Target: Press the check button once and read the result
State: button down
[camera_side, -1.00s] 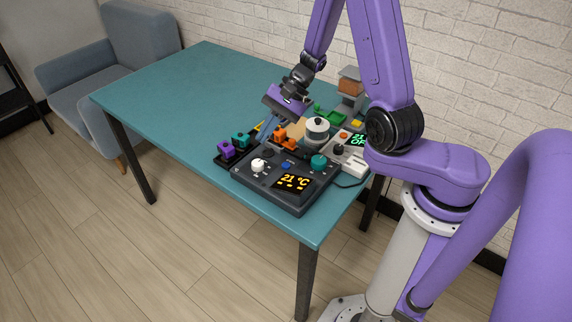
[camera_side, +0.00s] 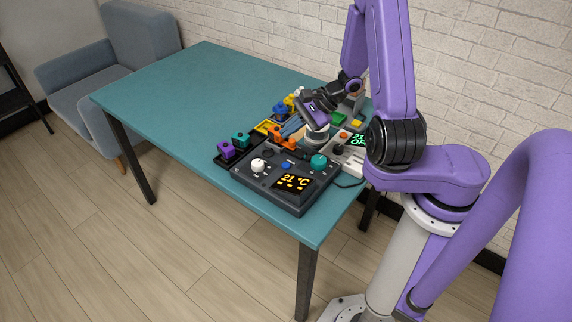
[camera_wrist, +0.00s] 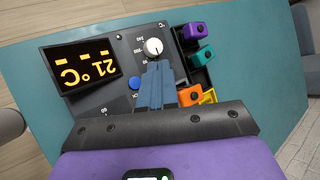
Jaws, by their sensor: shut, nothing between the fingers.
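A dark control panel (camera_side: 251,183) lies at the table's near corner. Its display (camera_side: 293,182) reads 21 °C in orange with dashes; in the wrist view the display (camera_wrist: 80,67) appears upside down. A blue button (camera_side: 286,165) sits between a white knob (camera_side: 258,165) and a teal knob (camera_side: 319,161). In the wrist view, the blue button (camera_wrist: 135,83) is just left of my fingers and the white knob (camera_wrist: 153,47) is beyond their tips. No readable label marks the check button. My gripper (camera_side: 286,133) is shut and empty, behind the panel; it also shows in the wrist view (camera_wrist: 158,68).
A black tray (camera_side: 228,160) with purple (camera_side: 227,150), teal (camera_side: 241,139) and orange (camera_side: 284,141) pieces stands close behind the panel. The table's left (camera_side: 170,90) is clear.

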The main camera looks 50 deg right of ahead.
aim_at(289, 165)
jog(key=shift+f, duration=0.15)
jog(key=shift+f, duration=4.3)
jog(key=shift+f, duration=0.15)
jog(key=shift+f, duration=0.25)
jog(key=shift+f, duration=0.4)
jog(key=shift+r, duration=0.85)
jog(key=shift+r, duration=2.5)
